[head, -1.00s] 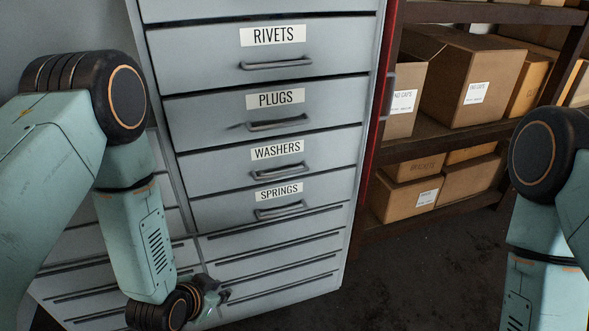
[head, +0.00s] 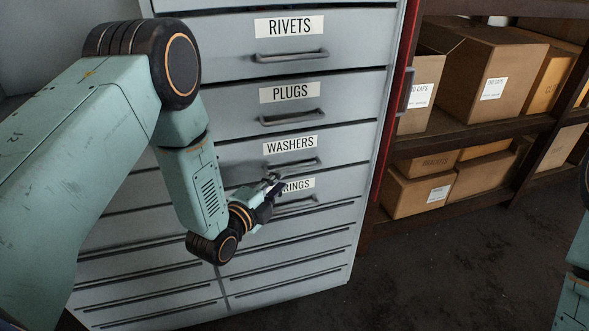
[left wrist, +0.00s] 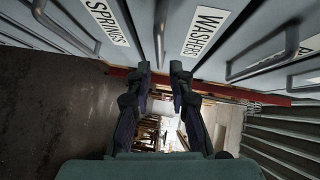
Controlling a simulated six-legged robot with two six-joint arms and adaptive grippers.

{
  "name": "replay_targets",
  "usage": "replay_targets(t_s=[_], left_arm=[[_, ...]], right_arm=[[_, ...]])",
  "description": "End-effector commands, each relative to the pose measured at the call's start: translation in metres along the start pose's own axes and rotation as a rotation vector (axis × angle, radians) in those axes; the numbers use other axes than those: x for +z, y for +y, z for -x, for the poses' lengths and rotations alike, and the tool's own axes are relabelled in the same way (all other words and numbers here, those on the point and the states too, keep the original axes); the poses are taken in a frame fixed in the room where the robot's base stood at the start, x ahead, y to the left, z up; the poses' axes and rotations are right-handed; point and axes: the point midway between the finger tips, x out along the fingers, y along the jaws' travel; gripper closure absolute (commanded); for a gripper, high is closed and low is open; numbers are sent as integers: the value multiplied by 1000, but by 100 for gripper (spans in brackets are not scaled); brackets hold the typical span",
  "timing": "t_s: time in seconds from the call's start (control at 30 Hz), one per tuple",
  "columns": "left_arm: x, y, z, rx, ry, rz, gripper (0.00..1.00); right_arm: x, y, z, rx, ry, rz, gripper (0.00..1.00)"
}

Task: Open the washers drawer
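The washers drawer (head: 345,149) is a grey drawer front, shut, with a white WASHERS label (head: 291,144) and a bar handle (head: 300,164). My left gripper (head: 274,184) is just in front of and slightly below this handle, partly covering the springs label. In the left wrist view the gripper (left wrist: 162,72) is open, with a clear gap between its fingers. The washers handle (left wrist: 160,32) lies ahead, lined up with that gap, with the WASHERS label (left wrist: 203,31) to its right. I cannot tell whether the fingers touch it. My right gripper is out of view.
The plugs drawer (head: 350,98) and rivets drawer (head: 360,48) are above, both shut. The springs drawer (head: 335,190) is directly below, with its own handle. A shelf with cardboard boxes (head: 487,75) stands at right. Dark floor (head: 440,270) is free at the lower right.

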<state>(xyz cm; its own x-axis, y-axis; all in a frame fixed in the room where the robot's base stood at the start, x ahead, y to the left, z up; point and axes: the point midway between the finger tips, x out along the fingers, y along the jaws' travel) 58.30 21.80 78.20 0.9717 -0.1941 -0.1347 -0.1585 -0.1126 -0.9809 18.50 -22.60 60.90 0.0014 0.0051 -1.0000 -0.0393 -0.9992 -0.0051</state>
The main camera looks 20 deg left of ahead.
Motion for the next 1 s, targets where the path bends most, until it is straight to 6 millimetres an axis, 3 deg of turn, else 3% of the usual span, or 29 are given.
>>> replay_targets(t_s=[0.5, 0.9, 1.0], left_arm=[[0, 1, -70, 0, 4, -3, 79], [0, 0, -79, 2, 3, -1, 79], [0, 0, -79, 2, 3, -1, 86]], right_arm=[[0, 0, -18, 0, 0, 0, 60], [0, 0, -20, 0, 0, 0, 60], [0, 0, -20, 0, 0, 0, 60]])
